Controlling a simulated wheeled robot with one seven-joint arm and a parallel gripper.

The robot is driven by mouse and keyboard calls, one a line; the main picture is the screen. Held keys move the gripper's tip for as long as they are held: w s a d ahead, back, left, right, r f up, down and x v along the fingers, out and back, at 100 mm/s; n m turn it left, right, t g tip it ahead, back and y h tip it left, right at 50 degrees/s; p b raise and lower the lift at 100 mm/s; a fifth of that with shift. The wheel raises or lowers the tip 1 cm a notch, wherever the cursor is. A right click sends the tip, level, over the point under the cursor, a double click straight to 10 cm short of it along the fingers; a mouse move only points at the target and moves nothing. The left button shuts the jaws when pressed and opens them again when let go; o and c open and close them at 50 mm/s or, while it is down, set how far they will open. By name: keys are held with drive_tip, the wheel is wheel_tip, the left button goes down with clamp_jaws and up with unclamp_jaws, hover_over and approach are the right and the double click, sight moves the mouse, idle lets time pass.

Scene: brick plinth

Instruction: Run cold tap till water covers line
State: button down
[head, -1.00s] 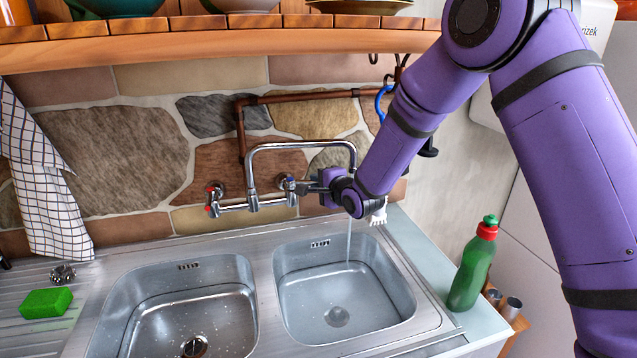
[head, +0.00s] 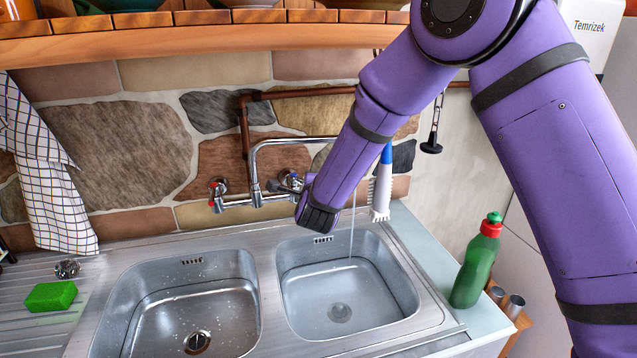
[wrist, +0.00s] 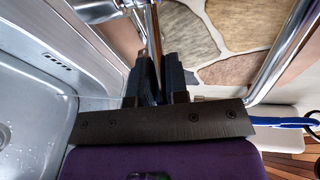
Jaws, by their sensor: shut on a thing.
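The cold tap (head: 291,180), with a blue-marked top, sits at the right end of the chrome mixer on the stone wall. My gripper's fingers are hidden behind my wrist in the head view. In the wrist view my gripper (wrist: 157,88) is closed around the tap's handle, which is mostly hidden between the dark fingers. A thin stream of water (head: 352,225) falls from the spout (head: 300,140) into the right basin (head: 407,292). Shallow water seems to lie there, with the drain visible through it. I cannot make out a marked fill line.
The red-marked hot tap (head: 217,192) is left of the spout. The left basin (head: 140,318) looks empty but for drops. A white brush (head: 381,195) stands behind the right basin. A green bottle (head: 475,268) stands on the right ledge. A green sponge (head: 50,296) lies far left.

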drive_tip(key=shift+s+a+m+g+h, duration=0.4)
drive_tip(key=shift+a+m+h, duration=0.2)
drive_tip(key=shift+m+h, duration=0.7)
drive_tip(key=shift+s+a+m+g+h, duration=0.35)
drive_tip(key=shift+a+m+h, duration=0.45)
drive_tip(key=shift+h, duration=0.75)
drive_tip(key=shift+s+a+m+g+h, duration=0.25)
drive_tip(key=shift+s+a+m+h, duration=0.2)
drive_tip(key=shift+m+h, duration=0.9)
drive_tip(key=c, duration=1.1)
unclamp_jaws()
drive_tip(key=shift+a, duration=0.1)
drive_tip(key=v, duration=1)
drive_tip(key=shift+s+a, duration=0.25)
drive_tip(key=shift+s, duration=0.05)
